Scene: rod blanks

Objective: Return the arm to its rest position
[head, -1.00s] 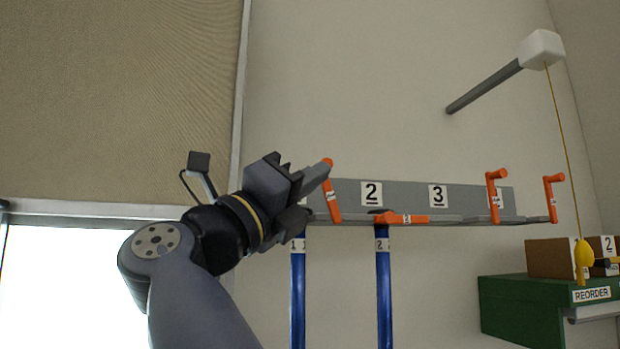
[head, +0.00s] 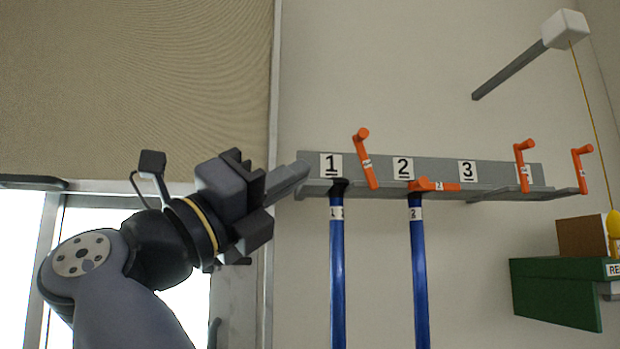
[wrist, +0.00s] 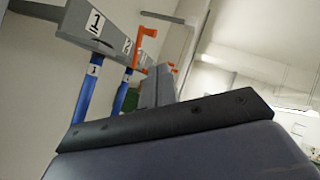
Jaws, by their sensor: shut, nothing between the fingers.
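My gripper (head: 288,182) is shut and empty in the head view, left of the number 1 end of the grey wall rack (head: 435,170). Its tip looks close to the rack's left end; whether they touch I cannot tell. In the wrist view my gripper (wrist: 160,86) points away, with the rack (wrist: 108,40) to its upper left. Two blue rods hang from the rack, one under number 1 (head: 337,265) and one under number 2 (head: 418,265).
An orange lever (head: 366,160) beside number 1 stands up at a tilt; the one at number 2 (head: 435,186) lies flat. Two more levers stand at the right. A green shelf (head: 555,290) and a wall post with a white block (head: 565,30) are further right. A bright window is behind my arm.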

